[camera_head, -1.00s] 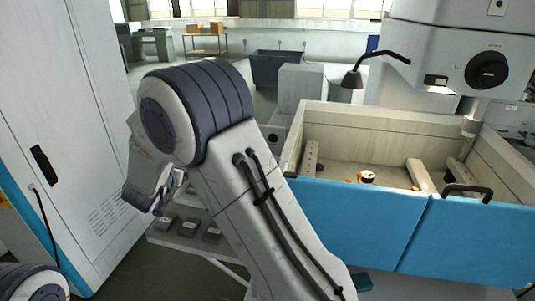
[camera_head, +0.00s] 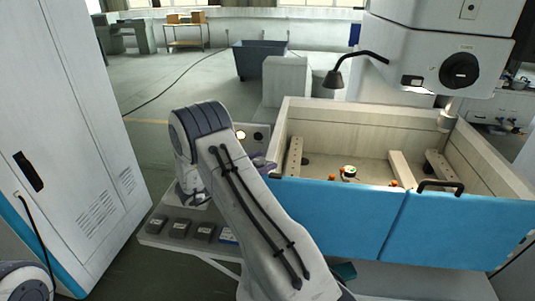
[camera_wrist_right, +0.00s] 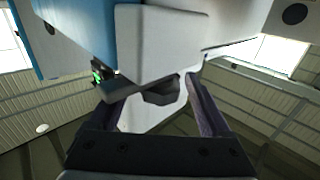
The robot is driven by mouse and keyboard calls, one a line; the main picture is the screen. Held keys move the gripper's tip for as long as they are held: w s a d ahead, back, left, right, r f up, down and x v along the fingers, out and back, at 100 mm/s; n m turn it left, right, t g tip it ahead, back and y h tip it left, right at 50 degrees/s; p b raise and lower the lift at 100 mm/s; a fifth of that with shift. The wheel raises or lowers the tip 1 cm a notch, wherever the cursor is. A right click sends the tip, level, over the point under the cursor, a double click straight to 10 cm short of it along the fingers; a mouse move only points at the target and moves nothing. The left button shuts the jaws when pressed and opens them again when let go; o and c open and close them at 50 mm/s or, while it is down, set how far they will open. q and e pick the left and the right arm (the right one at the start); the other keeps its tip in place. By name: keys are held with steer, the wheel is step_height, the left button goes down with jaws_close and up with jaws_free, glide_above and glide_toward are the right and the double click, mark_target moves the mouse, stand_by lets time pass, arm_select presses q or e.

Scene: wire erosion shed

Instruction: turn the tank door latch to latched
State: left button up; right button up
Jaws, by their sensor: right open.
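The tank has a blue front with two panels (camera_head: 440,235) and a black bar handle (camera_head: 440,186). My right gripper (camera_head: 262,163) is at the tank's front left corner, partly hidden behind my right forearm. In the right wrist view my right gripper (camera_wrist_right: 155,88) is open, its two fingers spread. A dark angular piece (camera_wrist_right: 160,94), which looks like the tank door latch, sits between the fingers under a pale block (camera_wrist_right: 155,40). I cannot tell whether the fingers touch it. The latch is not visible in the head view. My left gripper is out of view.
A tall grey cabinet (camera_head: 75,120) stands at the left. A lamp (camera_head: 334,78) and the machine head (camera_head: 440,50) hang over the open tank. A low shelf with several dark pads (camera_head: 205,231) lies left of the tank.

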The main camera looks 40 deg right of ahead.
steer(key=shift+s+d+p, duration=0.1)
steer(key=shift+d+p, duration=0.25)
steer(key=shift+d, duration=0.9)
jaws_close()
